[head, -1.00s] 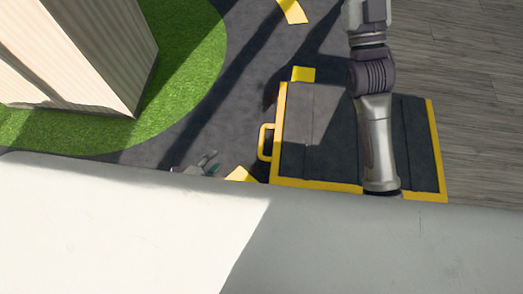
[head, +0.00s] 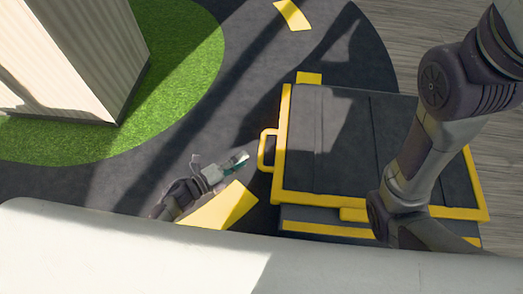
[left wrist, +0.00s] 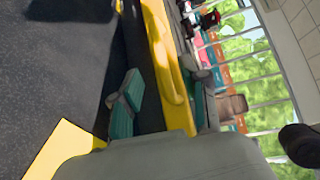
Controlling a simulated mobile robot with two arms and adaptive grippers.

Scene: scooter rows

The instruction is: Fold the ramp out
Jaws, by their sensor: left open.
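The ramp (head: 345,140) lies at the right in the head view, a dark grey slab with yellow edges. It looks folded, with a second dark layer (head: 310,223) below its front edge. A yellow handle (head: 263,152) sticks out from its left edge. My left gripper (head: 222,165) is open and empty just left of the handle, apart from it. In the left wrist view, the yellow edge and handle (left wrist: 166,60) run past the teal-padded finger (left wrist: 125,103). My other arm crosses the ramp's right part; its gripper is not in view.
A yellow ground marking (head: 226,208) lies beside my left gripper. A pale ribbed block (head: 65,55) stands on green turf (head: 185,65) at the upper left. Dark paving (head: 225,110) between turf and ramp is clear. Wooden planking (head: 445,35) lies beyond the ramp.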

